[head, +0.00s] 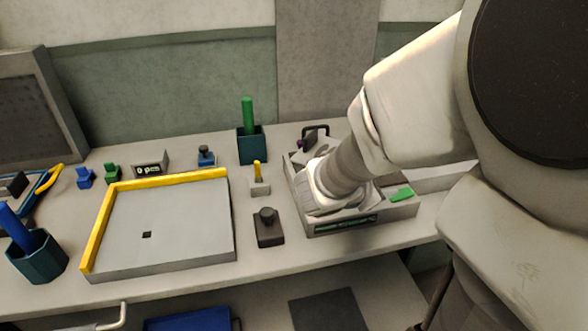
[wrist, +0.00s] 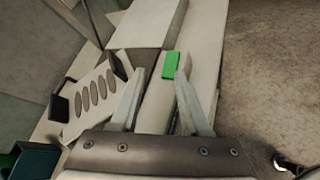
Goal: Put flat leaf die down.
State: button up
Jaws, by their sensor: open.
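My gripper (wrist: 161,70) is open, its two pale fingers apart, with nothing visibly held between them. In the wrist view a green flat piece (wrist: 171,65) lies on a pale surface just beyond the fingertips, nearer the right one. In the head view a green flat piece (head: 401,194) lies at the right of a grey tray (head: 378,216) with a dark label on its front. My arm's end is over this tray and hides much of it, and my fingers are hidden there. I cannot tell which piece is the flat leaf die.
A grey board (head: 190,215) with a yellow edge stands left of the tray. A dark knobbed block (head: 269,230), a yellow-handled stand (head: 258,183) and a teal cup (head: 252,148) with a green rod stand between them. The wrist view shows a slotted rack (wrist: 95,95) at left.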

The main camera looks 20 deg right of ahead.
jog(key=s+a+m+g+y, duration=0.3)
jog(key=s+a+m+y, duration=0.25)
jog(key=s+m, duration=0.45)
jog(key=s+a+r+m+t+y, duration=0.1)
jog(key=a+r+m+y, duration=0.1)
jog(key=a, duration=0.4)
jog(key=s+a+r+m+t+y, duration=0.1)
jog(key=a+r+m+y, duration=0.2)
jog(key=a+m, duration=0.2)
jog(key=shift+s+a+r+m+t, duration=0.3)
jog(key=shift+a+r+t, duration=0.1)
jog(key=shift+a, duration=0.45)
jog(key=shift+y, duration=0.25)
notch_tip(320, 180, up, 11)
jog(key=p, duration=1.1)
jog(key=shift+d, duration=0.15)
